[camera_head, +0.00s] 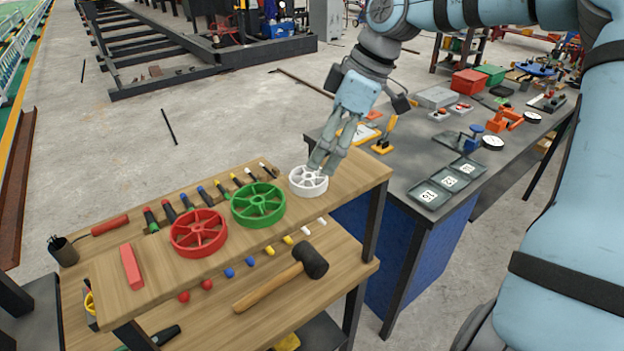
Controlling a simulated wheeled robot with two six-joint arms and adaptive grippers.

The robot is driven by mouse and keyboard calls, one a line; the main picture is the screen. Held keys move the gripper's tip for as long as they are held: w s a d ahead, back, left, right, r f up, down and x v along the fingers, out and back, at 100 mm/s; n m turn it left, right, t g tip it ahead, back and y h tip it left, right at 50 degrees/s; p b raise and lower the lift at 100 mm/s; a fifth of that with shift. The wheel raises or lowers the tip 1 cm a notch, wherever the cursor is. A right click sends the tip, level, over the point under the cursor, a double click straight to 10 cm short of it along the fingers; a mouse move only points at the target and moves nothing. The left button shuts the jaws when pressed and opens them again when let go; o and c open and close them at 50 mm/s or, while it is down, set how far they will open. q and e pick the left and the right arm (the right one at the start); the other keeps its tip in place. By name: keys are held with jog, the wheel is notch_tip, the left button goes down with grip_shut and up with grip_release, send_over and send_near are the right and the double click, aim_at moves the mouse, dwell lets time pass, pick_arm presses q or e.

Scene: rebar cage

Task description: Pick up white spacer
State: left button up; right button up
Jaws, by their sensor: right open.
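The white spacer (305,184) is a small spoked wheel lying flat near the right end of the wooden shelf (354,178). My right gripper (321,170) comes down from above with its fingertips over the spacer's upper right part. It is open, and its fingers hide some of the spacer's rim and hub. I cannot tell whether the fingertips touch the spacer. My left gripper is not in view.
A green wheel (267,216) and a larger red wheel (189,250) lie left of the spacer. Screwdrivers line the shelf's back edge. A mallet (311,261) lies on the lower shelf. A dark table (405,172) with trays and tools stands to the right.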

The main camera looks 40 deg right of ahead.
aim_at(304, 176)
jog(key=a+f, duration=0.1)
jog(key=w+a+f, duration=0.1)
jog(key=f, duration=0.1)
jog(key=w+a+f, duration=0.1)
jog(key=f, duration=0.1)
jog(key=shift+p, duration=0.4)
jog(key=shift+f, duration=0.3)
jog(key=shift+d, duration=0.15)
jog(key=shift+c, duration=1.3)
jog(key=c, duration=0.8)
